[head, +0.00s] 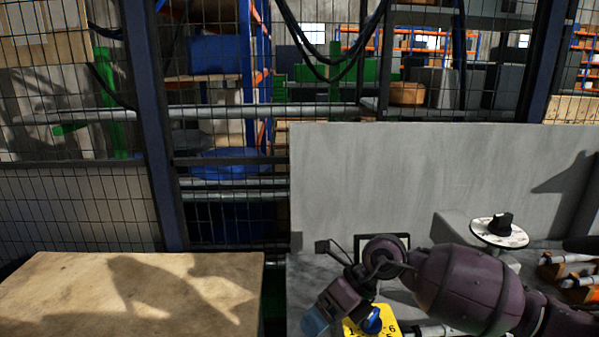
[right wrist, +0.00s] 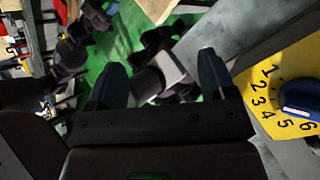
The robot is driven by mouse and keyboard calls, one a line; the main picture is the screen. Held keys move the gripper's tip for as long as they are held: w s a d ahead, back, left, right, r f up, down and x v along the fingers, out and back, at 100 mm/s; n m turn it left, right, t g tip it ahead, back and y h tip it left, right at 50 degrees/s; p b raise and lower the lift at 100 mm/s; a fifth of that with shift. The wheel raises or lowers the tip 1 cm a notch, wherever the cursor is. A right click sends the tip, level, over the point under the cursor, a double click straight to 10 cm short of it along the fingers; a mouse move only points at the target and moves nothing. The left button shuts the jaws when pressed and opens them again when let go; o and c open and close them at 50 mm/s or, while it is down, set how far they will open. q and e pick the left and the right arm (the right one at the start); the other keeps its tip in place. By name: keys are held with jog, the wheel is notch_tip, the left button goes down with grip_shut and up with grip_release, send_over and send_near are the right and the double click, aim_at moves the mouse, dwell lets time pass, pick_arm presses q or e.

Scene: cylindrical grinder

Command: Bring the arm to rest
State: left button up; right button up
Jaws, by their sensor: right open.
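My right arm (head: 470,288), dark purple, comes in from the right in the head view and bends over the grey machine. Its gripper (head: 316,320) hangs at the lower edge of that view, left of the yellow dial plate (head: 351,326). In the right wrist view the two fingers of this gripper (right wrist: 162,78) stand wide apart with nothing between them. The blue knob (right wrist: 300,98) on the numbered yellow plate is right of the fingers there, apart from them. My left gripper cannot be made out in either view.
A grey panel (head: 420,180) stands behind the arm. A white disc with a black knob (head: 501,226) is at the right. Orange and white parts (head: 570,275) lie at the right edge. A wooden tabletop (head: 130,290) is clear at the left, with mesh fencing (head: 85,205) behind.

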jog(key=s+a+r+m+t+y, duration=0.4)
jog(key=a+r+m+y, duration=0.3)
jog(key=y, duration=0.4)
jog(key=w+d+m+t+h, duration=0.3)
jog(key=d+m+t+h, duration=1.05)
jog(key=m, duration=0.95)
jog(key=s+d+f+m+h, duration=0.3)
jog(key=d+f+m+h, duration=0.2)
jog(key=d+f+m, duration=0.3)
jog(key=s+d+f+m+g, duration=0.2)
jog(key=s+d+f+g, duration=0.15)
jog(key=s, duration=0.45)
jog(key=s+d+f+m+g+h, duration=0.1)
jog(key=s+d+f+m+g, duration=0.15)
jog(key=s+f+g, duration=0.35)
jog(key=s+d+f+m+g, duration=0.2)
jog(key=s+f+m+g, duration=0.1)
jog(key=s, duration=0.6)
jog(key=w+f+n+t, duration=0.1)
jog(key=w+f+t, duration=0.6)
jog(key=f, duration=0.3)
jog(key=shift+w+t, duration=0.3)
jog(key=shift+t, duration=0.3)
